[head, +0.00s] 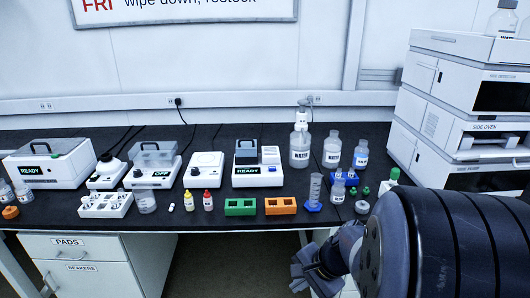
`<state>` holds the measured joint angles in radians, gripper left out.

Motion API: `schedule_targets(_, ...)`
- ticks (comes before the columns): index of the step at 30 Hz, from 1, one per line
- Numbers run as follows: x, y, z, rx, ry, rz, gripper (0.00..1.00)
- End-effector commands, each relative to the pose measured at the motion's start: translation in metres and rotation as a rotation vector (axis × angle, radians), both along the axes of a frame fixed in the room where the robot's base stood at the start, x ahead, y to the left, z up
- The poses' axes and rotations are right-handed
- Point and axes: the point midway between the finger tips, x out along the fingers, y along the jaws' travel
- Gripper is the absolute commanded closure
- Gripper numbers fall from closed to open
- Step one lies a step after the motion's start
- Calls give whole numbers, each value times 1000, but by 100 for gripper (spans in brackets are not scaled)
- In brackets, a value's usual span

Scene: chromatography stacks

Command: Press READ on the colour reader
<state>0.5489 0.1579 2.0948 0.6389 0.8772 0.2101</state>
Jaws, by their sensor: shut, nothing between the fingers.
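The device that looks like the colour reader (258,182) is a white box with a dark grey lid (246,152) and a pale block on top. My gripper (302,272) is shut and empty, low in the picture in front of the bench edge. It is apart from the reader, below and to the right of it.
A green rack (240,207) and an orange rack (280,206) lie before the reader. A blue-footed cylinder (314,190) and several bottles (331,150) stand to its right. A white round-topped device (204,168) is on its left. Stacked instruments (455,120) rise at the far right.

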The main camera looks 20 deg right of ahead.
Motion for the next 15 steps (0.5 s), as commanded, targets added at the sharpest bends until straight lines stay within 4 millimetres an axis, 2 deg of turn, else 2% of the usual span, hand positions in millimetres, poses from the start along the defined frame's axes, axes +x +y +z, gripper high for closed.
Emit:
schedule_targets(1,12,-23,31,48,-13,-133,100)
schedule_targets(6,41,-99,77,205,-79,-535,100)
schedule_targets(9,47,-138,95,276,-115,-712,100)
schedule_targets(12,49,-167,105,325,-143,-835,100)
schedule_targets(15,49,-183,110,353,-160,-902,100)
